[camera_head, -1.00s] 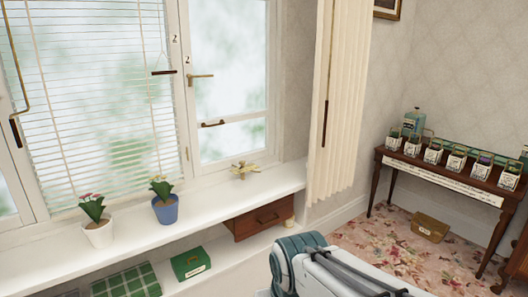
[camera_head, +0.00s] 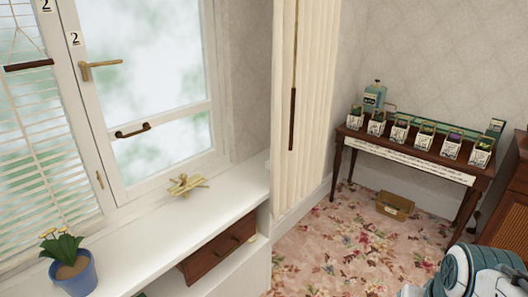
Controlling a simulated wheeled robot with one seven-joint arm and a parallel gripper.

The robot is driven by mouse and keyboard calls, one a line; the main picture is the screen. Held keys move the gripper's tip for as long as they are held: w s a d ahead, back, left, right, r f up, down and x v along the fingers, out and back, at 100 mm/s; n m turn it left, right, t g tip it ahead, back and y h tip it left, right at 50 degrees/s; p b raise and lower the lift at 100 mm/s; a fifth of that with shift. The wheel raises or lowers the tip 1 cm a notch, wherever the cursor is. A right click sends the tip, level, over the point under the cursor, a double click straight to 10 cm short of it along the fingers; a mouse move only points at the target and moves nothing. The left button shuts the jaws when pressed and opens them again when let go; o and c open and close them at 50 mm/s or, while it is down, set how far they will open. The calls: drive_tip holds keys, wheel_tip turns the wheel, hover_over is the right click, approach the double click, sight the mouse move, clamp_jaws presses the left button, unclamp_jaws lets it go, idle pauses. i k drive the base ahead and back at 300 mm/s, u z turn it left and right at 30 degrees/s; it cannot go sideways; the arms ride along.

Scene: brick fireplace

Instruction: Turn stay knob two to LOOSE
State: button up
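The window sash marked "2" (camera_head: 74,39) stands at the left, with a brass lever handle (camera_head: 100,67) on its left frame. A dark-handled bar (camera_head: 132,131) crosses its lower rail. A small brass fitting with a cross-shaped top (camera_head: 187,185) sits on the white sill below this window; it may be the stay knob, but no LOOSE marking is readable on it. My gripper is not in view; only a teal and white part of my arm shows at the lower right.
A blue potted plant (camera_head: 76,274) stands on the sill (camera_head: 135,228) at lower left. A wooden drawer (camera_head: 216,250) projects below the sill. A cream curtain (camera_head: 312,110) hangs beside the window. A narrow table (camera_head: 410,157) with seed packets stands right. Flowered carpet (camera_head: 345,245) lies mostly clear; a box (camera_head: 394,206) sits under the table.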

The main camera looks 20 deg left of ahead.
sight(183, 177)
drive_tip(key=z, duration=0.2)
drive_tip(key=i, duration=0.85)
drive_tip(key=u, duration=0.85)
drive_tip(key=i, duration=0.8)
drive_tip(key=u, duration=1.35)
drive_tip(key=i, duration=0.85)
drive_tip(key=u, duration=0.25)
